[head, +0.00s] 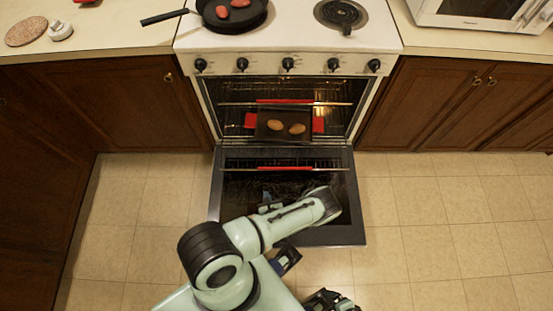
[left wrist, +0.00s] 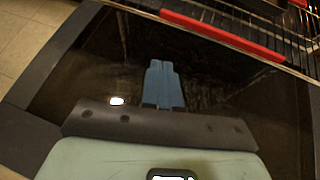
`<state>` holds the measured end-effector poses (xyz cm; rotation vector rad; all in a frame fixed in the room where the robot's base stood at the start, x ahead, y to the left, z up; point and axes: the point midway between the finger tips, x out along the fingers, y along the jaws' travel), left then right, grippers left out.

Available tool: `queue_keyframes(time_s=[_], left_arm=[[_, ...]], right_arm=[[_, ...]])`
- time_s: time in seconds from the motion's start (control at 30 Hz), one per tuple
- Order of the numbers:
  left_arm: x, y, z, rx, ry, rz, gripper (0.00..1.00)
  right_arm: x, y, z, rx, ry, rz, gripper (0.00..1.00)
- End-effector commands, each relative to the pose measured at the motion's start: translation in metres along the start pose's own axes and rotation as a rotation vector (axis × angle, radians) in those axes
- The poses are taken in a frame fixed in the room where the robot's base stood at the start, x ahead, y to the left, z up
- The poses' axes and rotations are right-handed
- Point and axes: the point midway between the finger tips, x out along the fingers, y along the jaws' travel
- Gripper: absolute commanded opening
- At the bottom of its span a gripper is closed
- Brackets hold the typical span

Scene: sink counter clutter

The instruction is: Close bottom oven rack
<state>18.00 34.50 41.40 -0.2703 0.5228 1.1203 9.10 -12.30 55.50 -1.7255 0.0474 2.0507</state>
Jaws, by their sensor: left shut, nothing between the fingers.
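The oven (head: 214,105) has its door (head: 225,205) folded down. The bottom rack (head: 320,168) sticks out over the door, with a red strip (head: 285,168) along its front bar. The same red strip crosses the top of the left wrist view (left wrist: 220,34). My left gripper (left wrist: 164,68) is shut and empty, its blue fingers over the dark door glass and apart from the rack. In the head view the left gripper (head: 268,207) is partly hidden by my own arm. A dark and blue part at the bottom edge may be my right gripper; its fingers cannot be made out.
An upper rack (head: 285,101) with a red strip is inside the oven. A dark tray (head: 285,116) with red handles holds two brown potato-like items. A pan (head: 232,20) stands on the stove. Cabinets (head: 120,95) flank the oven; tiled floor (head: 430,240) at the right is clear.

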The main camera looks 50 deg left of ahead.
Motion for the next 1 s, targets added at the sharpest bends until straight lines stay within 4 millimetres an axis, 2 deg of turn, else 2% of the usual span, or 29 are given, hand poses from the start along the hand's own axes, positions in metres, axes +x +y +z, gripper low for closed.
queue_keyframes(time_s=[0.03,0.1,0.27,0.37,0.77,1.0], left_arm=[[0.001,-0.015,-0.006,0.035,-0.016,-0.087,0.0],[0.0,-0.03,-0.011,0.061,-0.028,-0.172,0.0],[0.005,-0.044,-0.014,0.079,-0.038,-0.239,0.0],[0.018,-0.046,-0.013,0.078,-0.039,-0.237,0.0],[0.1,-0.064,-0.012,0.078,-0.038,-0.233,0.0],[0.123,-0.073,0.007,0.079,-0.037,-0.233,0.0]], right_arm=[[0.001,0.001,0.0,0.001,-0.001,0.001,0.94],[0.002,0.001,0.0,0.001,-0.001,0.001,0.94],[0.003,0.002,0.001,0.002,-0.002,0.001,0.94],[0.005,0.003,0.001,0.002,-0.002,0.001,0.94],[0.022,0.008,0.0,0.003,-0.004,0.002,0.94],[0.022,0.008,-0.001,0.002,0.0,0.001,0.94]])
